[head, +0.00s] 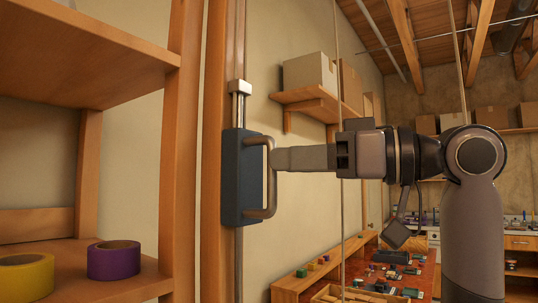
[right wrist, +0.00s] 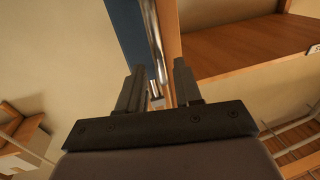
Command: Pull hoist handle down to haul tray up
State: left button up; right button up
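The hoist handle (head: 271,200) is a grey metal D-shaped bar on a dark blue block (head: 238,180). The block sits on a vertical metal rail on a wooden post. My right gripper (head: 277,159) reaches in from the right, with its fingertips at the bar's upright part. In the right wrist view its two fingers (right wrist: 158,78) stand apart. A bit of metal, apparently the bar, shows between them, and the blue block (right wrist: 127,30) lies beyond. A wooden tray-like box (head: 330,293) shows at the bottom edge; I cannot tell if it is the hoist tray. My left gripper is not in view.
A wooden shelf on the left holds a yellow tape roll (head: 27,277) and a purple tape roll (head: 114,260). Thin vertical cords (head: 338,85) hang near my right arm. A low bench (head: 320,272) with small items runs along the wall. Cardboard boxes (head: 308,70) stand on a wall shelf.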

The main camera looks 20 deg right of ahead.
aim_at(271, 202)
jog(key=shift+p+x, duration=0.35)
jog(key=shift+x, duration=1.55)
jog(key=shift+c, duration=0.3)
grip_shut()
jog(key=shift+f, duration=0.15)
